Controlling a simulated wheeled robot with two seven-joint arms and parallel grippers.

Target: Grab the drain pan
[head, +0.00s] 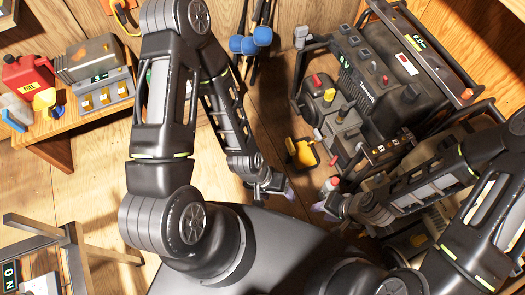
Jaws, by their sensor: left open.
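A small yellow and black pan-like thing (303,153) lies on the wooden floor beside the generator, in the middle of the head view. It looks like the drain pan, but it is too small to be sure. My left gripper (277,190) is open, a little below and left of it in the picture, and apart from it. My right gripper (330,204) is below and right of the pan, close to the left gripper. Its fingers are small and partly hidden, so its opening is unclear.
A large black generator (385,80) with a tubular frame stands at the upper right, close to the pan. A wooden bench (60,138) at the left holds a red fuel can (27,77) and other items. Blue-ended handles (250,42) stand at the back wall. Some floor is bare at lower left.

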